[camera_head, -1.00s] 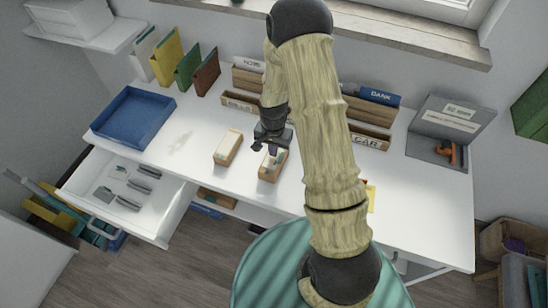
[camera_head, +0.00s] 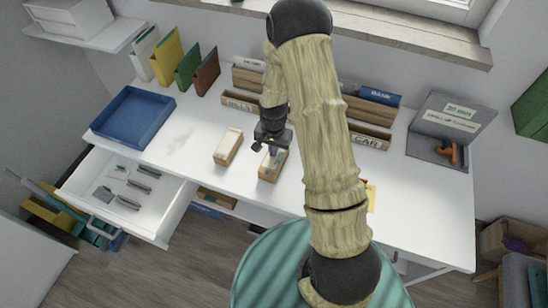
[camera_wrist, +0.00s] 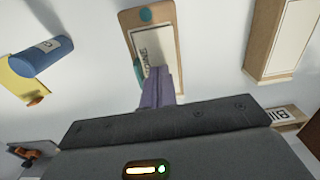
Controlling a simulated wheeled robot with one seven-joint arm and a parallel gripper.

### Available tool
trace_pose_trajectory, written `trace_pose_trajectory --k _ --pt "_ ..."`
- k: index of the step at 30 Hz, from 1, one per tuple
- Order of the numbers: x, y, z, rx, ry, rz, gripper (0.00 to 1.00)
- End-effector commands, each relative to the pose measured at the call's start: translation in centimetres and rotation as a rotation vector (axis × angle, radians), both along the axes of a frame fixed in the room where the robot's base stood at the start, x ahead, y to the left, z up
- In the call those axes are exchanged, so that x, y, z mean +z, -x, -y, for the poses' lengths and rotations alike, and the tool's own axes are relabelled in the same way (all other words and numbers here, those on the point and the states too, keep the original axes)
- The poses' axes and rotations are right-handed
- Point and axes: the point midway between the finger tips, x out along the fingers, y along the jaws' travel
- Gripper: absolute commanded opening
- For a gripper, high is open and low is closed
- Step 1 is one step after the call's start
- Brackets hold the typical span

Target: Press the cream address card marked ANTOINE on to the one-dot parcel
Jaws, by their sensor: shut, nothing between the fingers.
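A brown parcel (camera_head: 268,176) stands on the white desk under my gripper. In the wrist view the parcel (camera_wrist: 178,50) has a cream card (camera_wrist: 160,42) lying on its top, with dark letters ending like "INE"; the rest is hidden. A teal dot (camera_wrist: 146,15) shows at the parcel's far end, and another bit of teal shows beside my fingers. My gripper (camera_wrist: 154,74) is shut and empty, its purple-grey fingertips over the card's near part. In the head view my gripper (camera_head: 273,150) is low over this parcel. Whether the tips touch the card, I cannot tell.
A second cream-topped parcel (camera_head: 228,147) stands close to the left. A blue tray (camera_head: 133,117) is at the desk's left, above an open drawer (camera_head: 130,190). Wooden label holders (camera_head: 370,135) line the back. A grey stand (camera_head: 450,130) is at the right.

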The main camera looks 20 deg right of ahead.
Motion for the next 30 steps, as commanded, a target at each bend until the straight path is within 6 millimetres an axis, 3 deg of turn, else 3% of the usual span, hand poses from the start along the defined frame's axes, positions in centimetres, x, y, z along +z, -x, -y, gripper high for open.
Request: trace_pose_trajectory --k 30 --pt "-0.83 -0.01 -0.01 0.0 0.0 0.0 0.0"
